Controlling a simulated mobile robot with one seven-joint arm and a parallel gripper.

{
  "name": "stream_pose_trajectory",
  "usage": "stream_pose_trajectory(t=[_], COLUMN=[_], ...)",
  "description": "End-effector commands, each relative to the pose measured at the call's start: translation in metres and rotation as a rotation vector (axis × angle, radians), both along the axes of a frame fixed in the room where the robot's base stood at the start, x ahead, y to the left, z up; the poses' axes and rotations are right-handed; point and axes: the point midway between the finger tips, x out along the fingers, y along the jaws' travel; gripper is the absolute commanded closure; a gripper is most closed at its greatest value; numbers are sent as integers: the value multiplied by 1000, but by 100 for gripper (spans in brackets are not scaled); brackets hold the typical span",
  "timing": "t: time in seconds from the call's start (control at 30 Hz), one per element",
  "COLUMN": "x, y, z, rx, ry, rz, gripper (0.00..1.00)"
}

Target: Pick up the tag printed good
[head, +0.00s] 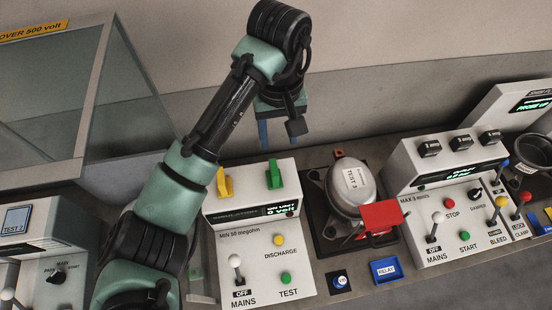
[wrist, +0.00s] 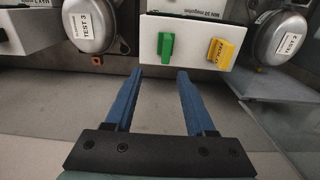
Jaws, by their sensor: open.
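A green tag (head: 273,174) and a yellow tag (head: 222,182) stand on top of the white insulation tester box. In the wrist view the green tag (wrist: 165,47) and the yellow tag (wrist: 221,53) show side by side near the box's edge. The yellow one bears small print that I cannot read surely; I make out no word "good" on either. My gripper (wrist: 160,73) is open and empty. Its two blue fingers point toward the box, with the green tag beyond the gap between them and apart from them. In the head view my gripper (head: 282,132) hangs behind and above the box.
The tester box (head: 252,215) has a mains lever and buttons on its front. To its right are a round compressor (head: 349,185) labelled TEST 3, a red piece (head: 380,216), a blue relay tray (head: 385,270) and another control box (head: 450,190). A glass-sided enclosure (head: 120,90) stands at left.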

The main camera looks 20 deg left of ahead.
Motion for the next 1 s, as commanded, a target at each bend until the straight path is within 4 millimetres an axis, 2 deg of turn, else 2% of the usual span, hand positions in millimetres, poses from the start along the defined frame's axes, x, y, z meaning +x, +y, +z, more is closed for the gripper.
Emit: stream_pose_trajectory(t=[0.2, 0.3, 0.63, 0.9, 1.0], x=[-4, -4, -6, -9, -8], y=[0, 0, 4, 6, 6], z=[-47, -62, -83, -121, -128], rx=[-5, -3, 0, 0, 0], ry=[20, 19, 17, 16, 14], rz=[6, 6, 7, 6, 4], gripper=[45, 45, 45, 45, 45])
